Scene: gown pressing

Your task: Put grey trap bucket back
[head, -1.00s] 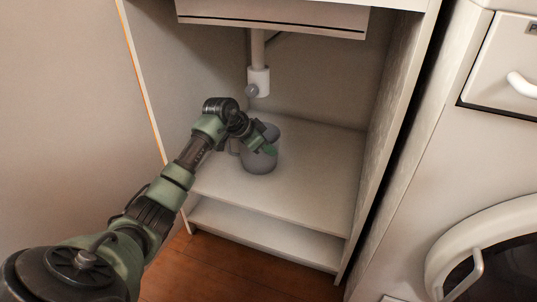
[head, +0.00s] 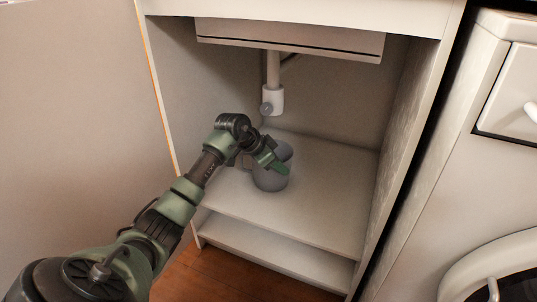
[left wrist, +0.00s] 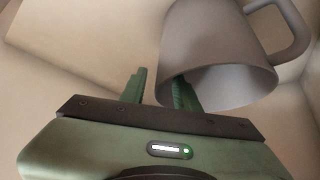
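The grey trap bucket (head: 270,181) is a mug-shaped pail with a side handle. It appears to stand upright on the cabinet's upper shelf (head: 320,205), below the white trap pipe (head: 273,98). My left gripper (head: 276,166) is at the bucket's rim. In the left wrist view the bucket (left wrist: 215,45) has its open mouth towards the gripper (left wrist: 160,90). One finger is outside the wall and the other is at the mouth, apparently inside. The fingers are apart, with a gap beside the wall. My right gripper is not in view.
The cabinet door (head: 75,110) stands open at the left. The cabinet's right side wall (head: 400,160) and a sink box (head: 290,40) above bound the space. A lower shelf (head: 275,253) lies beneath. A white washing machine (head: 470,190) stands at the right. The shelf right of the bucket is clear.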

